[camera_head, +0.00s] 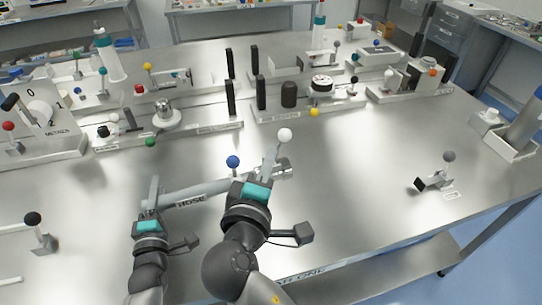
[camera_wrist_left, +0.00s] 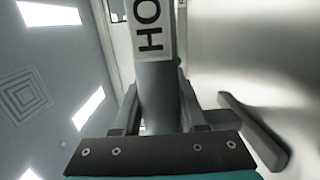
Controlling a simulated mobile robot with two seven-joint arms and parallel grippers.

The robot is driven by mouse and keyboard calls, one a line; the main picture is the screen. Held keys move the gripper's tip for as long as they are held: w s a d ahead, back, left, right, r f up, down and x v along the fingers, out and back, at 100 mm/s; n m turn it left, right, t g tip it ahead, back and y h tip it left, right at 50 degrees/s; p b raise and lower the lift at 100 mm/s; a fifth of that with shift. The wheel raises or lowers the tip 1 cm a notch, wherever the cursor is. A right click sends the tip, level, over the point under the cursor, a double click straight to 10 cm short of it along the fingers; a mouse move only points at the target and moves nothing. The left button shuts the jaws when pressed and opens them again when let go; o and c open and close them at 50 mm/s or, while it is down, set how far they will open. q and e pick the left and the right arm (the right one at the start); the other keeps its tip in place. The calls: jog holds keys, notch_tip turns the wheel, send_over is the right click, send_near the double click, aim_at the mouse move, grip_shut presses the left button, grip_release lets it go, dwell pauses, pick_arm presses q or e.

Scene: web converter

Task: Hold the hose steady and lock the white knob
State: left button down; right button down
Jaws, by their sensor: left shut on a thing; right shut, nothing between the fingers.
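The grey hose (camera_head: 218,187), labelled HOSE, lies roughly left to right near the table's front. My left gripper (camera_head: 154,192) is shut on the hose near its left end. In the left wrist view the hose (camera_wrist_left: 158,90) passes between the fingers, with part of its label showing. The white knob (camera_head: 284,135) is a ball standing above the hose's right end. My right gripper (camera_head: 269,162) is shut and empty, just left of and below the white knob. Its fingers hide part of what is under the knob, and I cannot tell whether they touch it.
A blue knob (camera_head: 233,161) stands by the hose, left of my right gripper. Several fixtures with coloured knobs line the back of the table (camera_head: 370,150). A grey-knobbed lever (camera_head: 448,157) stands at the right and a black-knobbed one (camera_head: 33,219) at the left.

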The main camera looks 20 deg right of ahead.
pick_arm(q)
jog(key=shift+s+f+p, duration=0.2)
jog(key=shift+f+p, duration=0.15)
jog(key=shift+f, duration=0.05)
dwell(0.4)
jog(key=c, duration=0.8)
grip_release()
jog(key=o, duration=0.4)
jog(key=shift+w+r, duration=0.1)
jog(key=shift+r, duration=0.2)
jog(key=s, duration=0.8)
jog(key=s+a, duration=0.1)
jog(key=s, duration=0.3)
